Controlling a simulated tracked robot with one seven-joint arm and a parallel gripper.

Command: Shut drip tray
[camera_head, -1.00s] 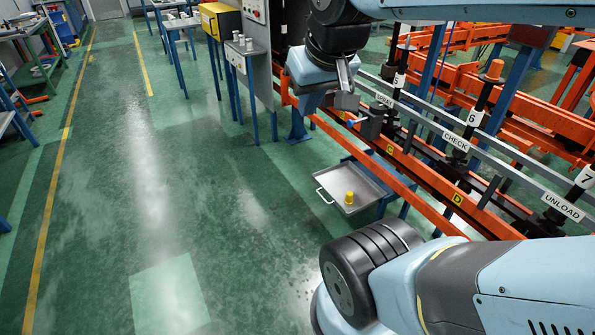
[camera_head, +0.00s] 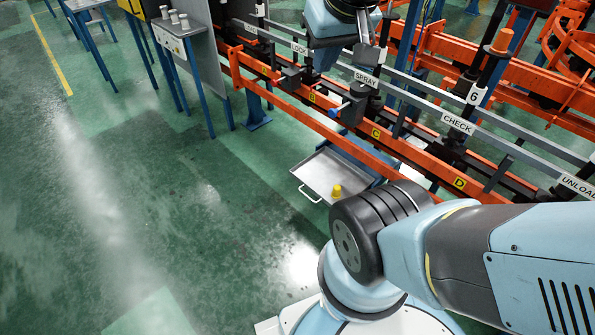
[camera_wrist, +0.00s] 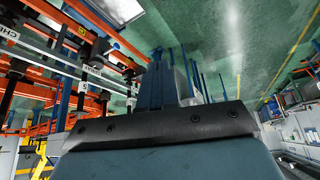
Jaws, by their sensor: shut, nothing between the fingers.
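The drip tray (camera_head: 318,172) is a shallow grey metal tray low beside the orange rail, at the middle of the head view. It sticks out over the green floor, pulled out from under the rail. Its pale loop handle (camera_head: 310,195) is on the near left edge. A small yellow cup (camera_head: 336,190) stands at its near right corner. My gripper (camera_wrist: 165,75) is shut and empty in the wrist view.
The orange rail (camera_head: 410,152) runs diagonally behind the tray, with dark fixtures and a blue-handled fitting (camera_head: 335,111) above it. My own arm link covers the area right of the tray. A small blue-legged table (camera_head: 180,30) stands at upper left. The floor left of the tray is free.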

